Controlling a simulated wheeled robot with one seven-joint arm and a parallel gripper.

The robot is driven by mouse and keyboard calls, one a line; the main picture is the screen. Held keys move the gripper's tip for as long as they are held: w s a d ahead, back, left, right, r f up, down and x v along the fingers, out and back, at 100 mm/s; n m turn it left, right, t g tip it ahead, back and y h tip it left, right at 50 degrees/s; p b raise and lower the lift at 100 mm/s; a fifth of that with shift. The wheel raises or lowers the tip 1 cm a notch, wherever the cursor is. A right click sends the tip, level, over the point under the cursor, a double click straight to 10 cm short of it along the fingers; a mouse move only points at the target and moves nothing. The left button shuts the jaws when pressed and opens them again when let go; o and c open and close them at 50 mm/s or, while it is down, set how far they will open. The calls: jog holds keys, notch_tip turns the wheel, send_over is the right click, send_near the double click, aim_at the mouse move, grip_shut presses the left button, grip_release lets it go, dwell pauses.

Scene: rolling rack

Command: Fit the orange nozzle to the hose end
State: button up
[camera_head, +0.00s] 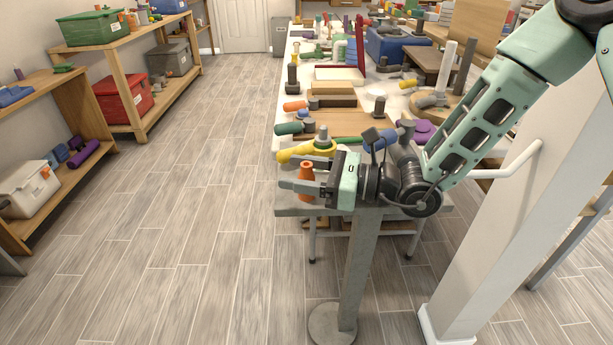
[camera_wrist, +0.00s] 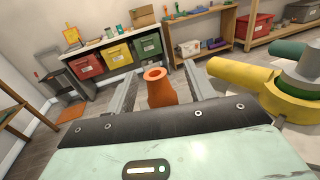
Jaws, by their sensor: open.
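The orange nozzle (camera_head: 306,177) is upright near the front left corner of the worktable, beside the yellow piece. In the wrist view the nozzle (camera_wrist: 161,91) shows its open round top and stands between my two fingers, with a gap visible on each side. Its lower end is hidden behind my gripper body. My gripper (camera_head: 306,188) is open and reaches in from the right, its fingers pointing left around the nozzle. A yellow pipe-like piece (camera_head: 299,152) with a grey-green upright part lies just behind; it also shows in the wrist view (camera_wrist: 242,74). I cannot tell whether it is the hose end.
The worktable (camera_head: 285,211) behind is crowded with tools, boards and a blue box (camera_head: 385,42). A pale post (camera_head: 510,190) stands close to my arm at right. Shelves with a red box (camera_head: 126,98) line the left wall. The floor (camera_head: 190,210) between is clear.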

jog(key=shift+w+a, duration=0.1)
jog(key=shift+a, duration=0.05)
jog(key=c, duration=1.1)
jog(key=shift+r, duration=0.1)
